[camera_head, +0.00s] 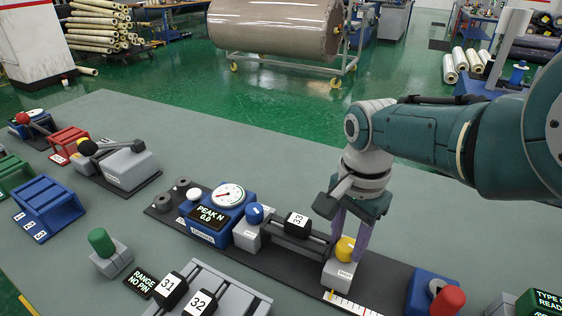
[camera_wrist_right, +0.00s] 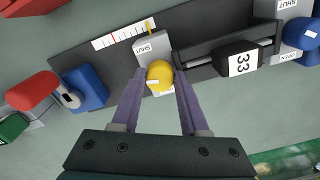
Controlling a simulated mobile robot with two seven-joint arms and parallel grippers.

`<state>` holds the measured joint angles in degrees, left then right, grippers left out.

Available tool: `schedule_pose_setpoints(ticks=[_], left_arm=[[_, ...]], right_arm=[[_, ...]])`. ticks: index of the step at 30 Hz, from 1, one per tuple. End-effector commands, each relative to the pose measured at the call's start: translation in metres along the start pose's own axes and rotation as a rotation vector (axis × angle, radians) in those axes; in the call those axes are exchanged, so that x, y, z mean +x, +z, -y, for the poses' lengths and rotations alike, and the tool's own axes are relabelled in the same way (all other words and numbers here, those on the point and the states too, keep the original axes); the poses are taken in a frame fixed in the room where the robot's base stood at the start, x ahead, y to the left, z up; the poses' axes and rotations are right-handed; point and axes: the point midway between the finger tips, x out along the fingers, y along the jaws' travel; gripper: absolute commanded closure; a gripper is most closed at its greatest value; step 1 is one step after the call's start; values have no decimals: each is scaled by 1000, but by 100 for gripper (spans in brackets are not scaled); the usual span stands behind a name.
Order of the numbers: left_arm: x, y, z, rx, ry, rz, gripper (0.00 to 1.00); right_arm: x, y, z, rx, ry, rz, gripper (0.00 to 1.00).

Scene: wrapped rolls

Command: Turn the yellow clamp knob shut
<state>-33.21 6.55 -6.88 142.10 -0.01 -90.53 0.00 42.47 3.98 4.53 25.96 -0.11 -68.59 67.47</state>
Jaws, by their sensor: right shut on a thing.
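The yellow clamp knob (camera_head: 345,249) sits on a light grey block on the dark base plate of the tester. In the right wrist view the yellow knob (camera_wrist_right: 160,75) lies between my purple fingertips, with a small white mark on it. A label reading SHUT (camera_wrist_right: 147,48) is beside it on the block; another label is partly hidden under the knob. My right gripper (camera_head: 350,234) comes down from above and is shut on the knob, one finger on each side. My left gripper is not in view.
A black block marked 33 (camera_head: 297,224) sits on rails left of the knob. A blue gauge unit (camera_head: 222,214) and a blue knob (camera_head: 255,213) stand further left. A red-capped blue block (camera_head: 432,295) is to the right. Bare table lies behind the tester.

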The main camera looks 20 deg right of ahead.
Motion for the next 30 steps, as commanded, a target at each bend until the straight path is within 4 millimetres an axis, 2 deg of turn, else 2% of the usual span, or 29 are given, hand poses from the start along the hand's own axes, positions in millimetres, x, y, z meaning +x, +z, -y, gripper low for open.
schedule_pose_setpoints(ticks=[13, 30], left_arm=[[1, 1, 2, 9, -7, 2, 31], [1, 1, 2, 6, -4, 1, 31]], right_arm=[[0, -1, 1, 265, -1, -1, 100], [0, -1, 1, 321, -1, -2, 100]])
